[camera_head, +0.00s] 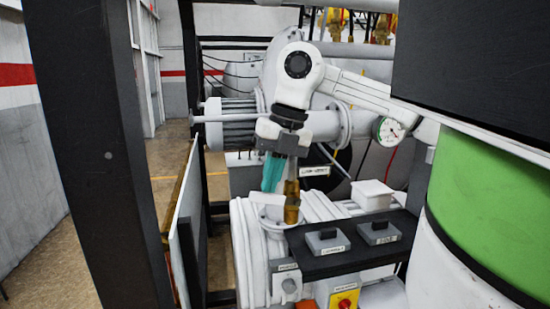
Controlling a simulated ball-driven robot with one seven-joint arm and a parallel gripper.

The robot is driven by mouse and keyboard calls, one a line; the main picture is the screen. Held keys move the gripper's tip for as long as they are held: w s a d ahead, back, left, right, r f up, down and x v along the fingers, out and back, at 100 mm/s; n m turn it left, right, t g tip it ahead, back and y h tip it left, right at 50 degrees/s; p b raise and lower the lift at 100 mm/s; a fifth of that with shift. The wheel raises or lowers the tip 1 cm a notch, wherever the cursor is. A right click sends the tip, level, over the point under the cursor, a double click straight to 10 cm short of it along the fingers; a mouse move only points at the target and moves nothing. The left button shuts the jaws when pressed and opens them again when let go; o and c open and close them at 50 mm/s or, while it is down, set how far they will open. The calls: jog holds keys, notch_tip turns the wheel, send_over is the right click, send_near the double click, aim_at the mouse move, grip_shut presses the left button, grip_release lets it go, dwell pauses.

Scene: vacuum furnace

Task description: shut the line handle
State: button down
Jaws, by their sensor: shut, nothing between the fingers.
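My gripper (270,186) hangs from my white arm near the middle of the view, with its teal fingers pointing down and held together, empty. A brass valve (292,200) stands upright just right of the fingertips, on a white flanged pipe. My fingers overlap or lie close to its left side; I cannot tell whether they touch. The line handle is not clearly made out; my gripper may hide it.
A black panel (350,250) with two labelled boxes lies right of the valve. A round gauge (389,131) is behind at the right. A dark post (95,150) stands at the left. A green-banded drum (490,210) fills the right. Floor shows at the left.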

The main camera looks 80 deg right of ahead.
jog(key=shift+f+b, duration=0.25)
jog(key=shift+b, duration=0.05)
jog(key=b, duration=0.1)
jog(key=f+b, duration=0.1)
jog(key=b, duration=0.1)
jog(key=shift+w+a+f, duration=0.15)
jog(key=shift+w, duration=0.25)
jog(key=shift+w+a+f+b, duration=0.15)
jog(key=shift+w+f+b, duration=0.15)
jog(key=shift+b, duration=0.7)
jog(key=shift+r, duration=0.15)
jog(key=shift+r+p, duration=0.7)
jog(key=shift+r, duration=0.35)
notch_tip(320, 180, up, 13)
jog(key=shift+r+p, duration=0.2)
jog(key=shift+p, duration=0.1)
